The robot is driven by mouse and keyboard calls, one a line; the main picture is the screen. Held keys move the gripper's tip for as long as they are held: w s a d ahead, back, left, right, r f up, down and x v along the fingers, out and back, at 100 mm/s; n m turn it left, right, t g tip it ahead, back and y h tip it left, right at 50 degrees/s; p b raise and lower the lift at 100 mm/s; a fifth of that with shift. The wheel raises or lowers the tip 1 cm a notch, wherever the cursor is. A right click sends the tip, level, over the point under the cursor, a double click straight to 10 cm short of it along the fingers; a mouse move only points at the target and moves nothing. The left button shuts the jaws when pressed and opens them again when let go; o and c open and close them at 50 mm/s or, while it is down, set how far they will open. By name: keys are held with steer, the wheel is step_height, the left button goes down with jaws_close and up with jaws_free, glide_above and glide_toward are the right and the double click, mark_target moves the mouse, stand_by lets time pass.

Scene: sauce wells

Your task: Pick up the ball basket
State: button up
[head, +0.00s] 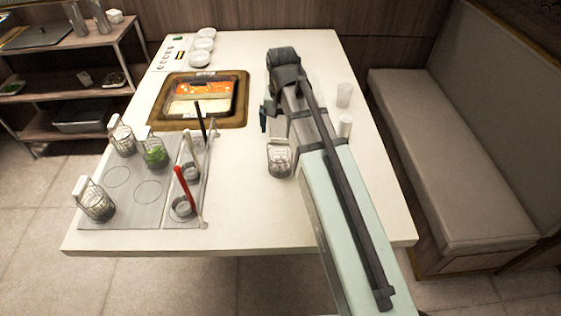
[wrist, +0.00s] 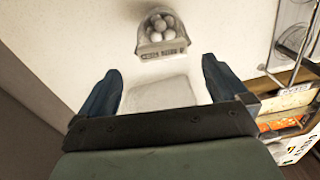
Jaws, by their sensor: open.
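The ball basket (head: 279,160) stands on the white table, just left of my arm in the head view. In the wrist view the basket (wrist: 161,35) is at the top centre, with several pale round balls in it. My gripper (wrist: 160,86) is open, its two dark blue fingers spread apart. The basket lies beyond the fingertips, not between them. A pale, squarish shape (wrist: 160,93) shows between the fingers; I cannot tell whether it is part of the basket.
Several other baskets, one with greens (head: 155,154), stand on a grey tray (head: 150,208) at the left. A red-handled ladle (head: 184,190) is beside them. The hot pot (head: 240,112) is behind, and white cups (head: 344,94) are right of my arm. The table's front middle is clear.

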glide_above(280, 153)
steer(key=f, duration=0.6)
steer(key=shift+w+d, duration=0.25)
steer(key=shift+s+a+f, duration=0.1)
steer(key=shift+f, duration=1.2)
steer(key=shift+s+a+f, duration=0.1)
steer(key=shift+f, duration=1.2)
steer(key=c, duration=1)
